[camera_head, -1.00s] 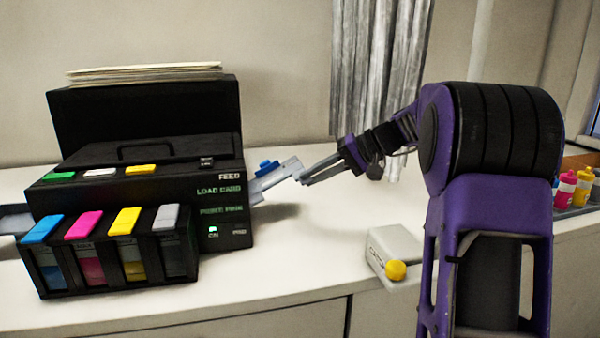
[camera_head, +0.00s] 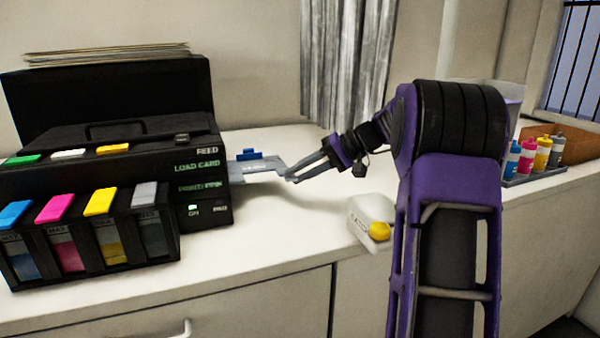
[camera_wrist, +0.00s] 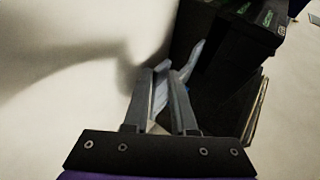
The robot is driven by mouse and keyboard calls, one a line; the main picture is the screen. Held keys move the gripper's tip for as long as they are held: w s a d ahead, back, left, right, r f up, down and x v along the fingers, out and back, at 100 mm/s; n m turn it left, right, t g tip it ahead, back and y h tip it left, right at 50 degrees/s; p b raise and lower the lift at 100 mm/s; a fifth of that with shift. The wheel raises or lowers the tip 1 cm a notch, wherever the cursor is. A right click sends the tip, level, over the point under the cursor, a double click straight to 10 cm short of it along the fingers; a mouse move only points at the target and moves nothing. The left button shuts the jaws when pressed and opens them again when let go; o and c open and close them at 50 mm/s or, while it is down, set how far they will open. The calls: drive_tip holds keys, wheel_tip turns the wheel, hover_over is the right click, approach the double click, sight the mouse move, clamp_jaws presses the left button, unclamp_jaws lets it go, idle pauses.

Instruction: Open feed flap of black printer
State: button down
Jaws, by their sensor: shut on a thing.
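The black printer (camera_head: 150,165) stands on the white counter at the left in the head view. Its grey feed flap (camera_head: 258,173) sticks out from the right side nearly level, with a blue guide (camera_head: 249,155) on top. My gripper (camera_head: 289,175) is shut on the outer edge of the flap. In the wrist view my gripper (camera_wrist: 163,82) has its two grey fingers around the flap (camera_wrist: 187,66), seen as a thin grey edge. The printer side (camera_wrist: 232,58) is dark there, so the hinge cannot be made out.
Ink cartridges (camera_head: 75,250) stand before the printer. A white box with a yellow knob (camera_head: 379,231) sits near the counter's front edge, below my arm. Ink bottles (camera_head: 528,158) stand in a tray at the right.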

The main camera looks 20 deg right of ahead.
drive_tip(key=shift+s+f, duration=0.2)
drive_tip(key=shift+f, duration=0.75)
drive_tip(key=c, duration=1)
unclamp_jaws()
drive_tip(key=shift+w, duration=0.1)
drive_tip(key=shift+o, duration=0.2)
drive_tip(key=shift+a, duration=0.25)
drive_tip(key=shift+w+d+r, duration=0.1)
drive_tip(key=shift+d+r, duration=0.05)
drive_tip(key=shift+r, duration=0.35)
wheel_tip(320, 180, up, 9)
drive_tip(key=p, duration=0.2)
drive_tip(key=shift+a+r, duration=0.2)
drive_tip(key=shift+a, duration=0.05)
